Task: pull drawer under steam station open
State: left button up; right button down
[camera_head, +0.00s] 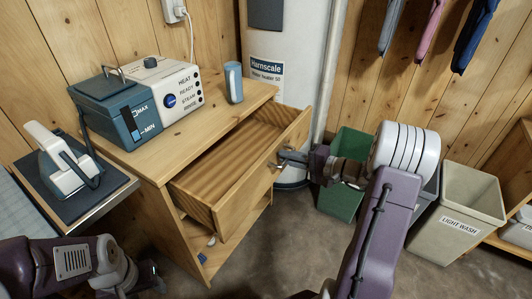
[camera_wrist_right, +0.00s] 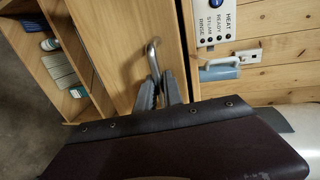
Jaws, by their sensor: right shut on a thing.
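The wooden drawer (camera_head: 222,165) under the steam station (camera_head: 140,98) stands pulled out from the pine cabinet, and its bare inside shows. Its front faces right and carries a metal bar handle (camera_head: 276,165). My right gripper (camera_head: 284,158) is shut on this handle. In the right wrist view, the gripper fingers (camera_wrist_right: 158,90) close around the lower part of the bent handle (camera_wrist_right: 153,54). My left arm shows at the lower left of the head view, but I cannot make out its gripper.
An iron (camera_head: 62,160) rests on a side shelf at left. A green bin (camera_head: 343,172) and a beige bin (camera_head: 460,212) stand right of the drawer. A white water heater (camera_head: 290,60) is behind. Grey floor lies open in front.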

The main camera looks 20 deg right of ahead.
jog(key=f+v, duration=0.1)
jog(key=v, duration=0.7)
jog(key=shift+f, duration=0.4)
jog(key=shift+s, duration=0.15)
jog(key=c, duration=1.5)
grip_release()
jog(key=p+v, duration=0.2)
jog(key=v, duration=0.7)
